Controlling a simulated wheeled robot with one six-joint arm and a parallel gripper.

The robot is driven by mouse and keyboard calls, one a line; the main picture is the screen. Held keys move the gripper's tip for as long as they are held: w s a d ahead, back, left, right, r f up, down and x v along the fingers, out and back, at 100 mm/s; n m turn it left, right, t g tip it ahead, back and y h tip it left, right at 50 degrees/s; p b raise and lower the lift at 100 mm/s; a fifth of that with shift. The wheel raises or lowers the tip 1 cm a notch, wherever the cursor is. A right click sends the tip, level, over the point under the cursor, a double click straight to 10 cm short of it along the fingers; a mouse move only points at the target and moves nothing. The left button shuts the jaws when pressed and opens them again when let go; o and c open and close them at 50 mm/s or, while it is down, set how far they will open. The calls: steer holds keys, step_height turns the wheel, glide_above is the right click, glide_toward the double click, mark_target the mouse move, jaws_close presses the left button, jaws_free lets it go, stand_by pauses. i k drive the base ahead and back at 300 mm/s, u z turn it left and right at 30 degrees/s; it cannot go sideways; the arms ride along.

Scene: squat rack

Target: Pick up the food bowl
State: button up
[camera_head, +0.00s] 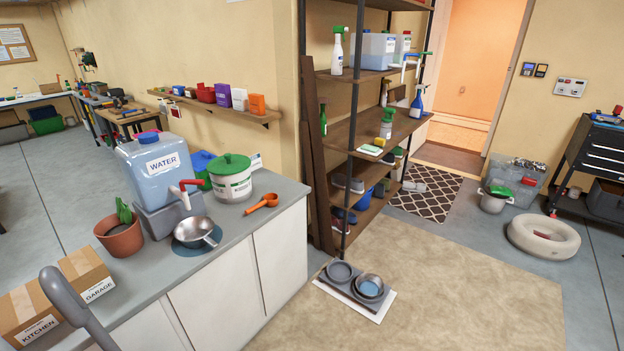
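A low pet feeder stand (347,294) sits on a white mat (380,312) on the floor, right of the counter. Its left bowl (340,272) is grey and looks empty. Its right bowl (369,287) is metallic with a bluish inside, perhaps water. No label tells which is the food bowl. Another metal bowl (193,232) with a short projection at its right side stands on a blue round mat on the counter, below the water container's tap. My gripper is not in view. A grey rounded bar at the lower left may be part of my arm.
The counter (235,283) also holds a water container (157,170), a green-lidded pot (231,180), an orange scoop (262,204), a potted cactus (120,235) and boxes (60,295). A shelf rack (350,130) stands behind the feeder.

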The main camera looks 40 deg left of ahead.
mark_target(196, 231)
steer(key=i, duration=0.9)
steer(key=u, duration=3.4)
steer(key=i, duration=1)
steer(key=u, duration=0.05)
